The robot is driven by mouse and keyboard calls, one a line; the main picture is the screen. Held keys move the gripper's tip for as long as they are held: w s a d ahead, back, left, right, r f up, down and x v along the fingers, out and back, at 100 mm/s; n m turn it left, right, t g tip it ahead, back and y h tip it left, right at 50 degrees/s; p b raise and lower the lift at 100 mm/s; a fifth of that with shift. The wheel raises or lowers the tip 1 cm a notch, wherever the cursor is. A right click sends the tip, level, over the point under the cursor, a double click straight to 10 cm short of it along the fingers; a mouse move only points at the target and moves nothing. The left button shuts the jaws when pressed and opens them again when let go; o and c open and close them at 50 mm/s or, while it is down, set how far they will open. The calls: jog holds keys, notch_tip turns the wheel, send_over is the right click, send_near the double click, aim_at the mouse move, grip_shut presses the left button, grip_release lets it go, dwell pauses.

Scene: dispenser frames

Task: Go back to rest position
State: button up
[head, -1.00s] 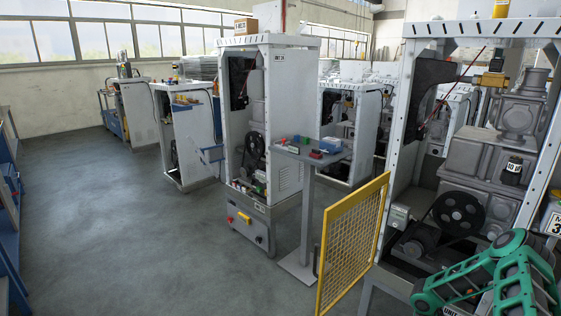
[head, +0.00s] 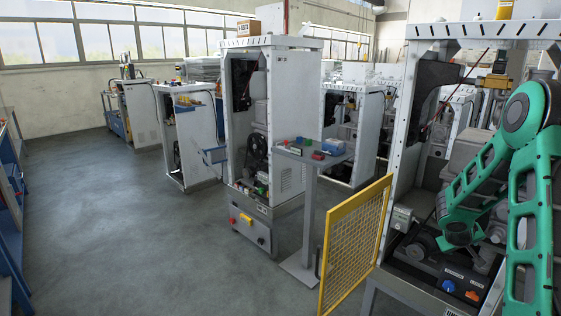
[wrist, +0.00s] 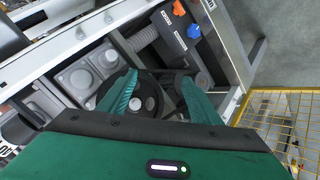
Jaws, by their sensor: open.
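My gripper (wrist: 160,95) shows in the wrist view as two green fingers spread apart, with nothing between them. Beyond the fingers is the inside of a white machine frame, with a dark round pulley (wrist: 148,98) seen past and partly behind them. In the head view my green arm is raised and bent in front of the open dispenser frame (head: 398,160) at the right. The arm hides much of the machinery inside that frame. My gripper cannot be made out clearly in the head view.
A yellow mesh guard (head: 352,250) stands left of the right frame, and shows in the wrist view (wrist: 285,115). A blue knob (head: 449,286) and an orange knob (head: 472,295) sit low in the frame. A small table (head: 312,158) stands beyond the guard. The floor at left is clear.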

jog(key=s+a+r+m+g+y, duration=0.1)
jog(key=s+a+r+m+g, duration=0.1)
jog(key=s+a+r, duration=0.55)
jog(key=s+a+r+m+g+y, duration=0.1)
jog(key=s+a+r+y, duration=0.2)
jog(key=s, duration=0.7)
jog(key=s+a+r+m+g+y, duration=0.1)
jog(key=s+a+r+y, duration=0.1)
jog(key=s+a, duration=0.6)
jog(key=s+a+r+m+g+y, duration=0.1)
jog(key=s+a+r+y, duration=0.1)
jog(key=s+a, duration=0.6)
jog(key=s, duration=0.6)
jog(key=shift+r+g, duration=0.4)
jog(key=shift+w, duration=0.1)
jog(key=shift+w+f, duration=0.25)
jog(key=shift+w, duration=0.35)
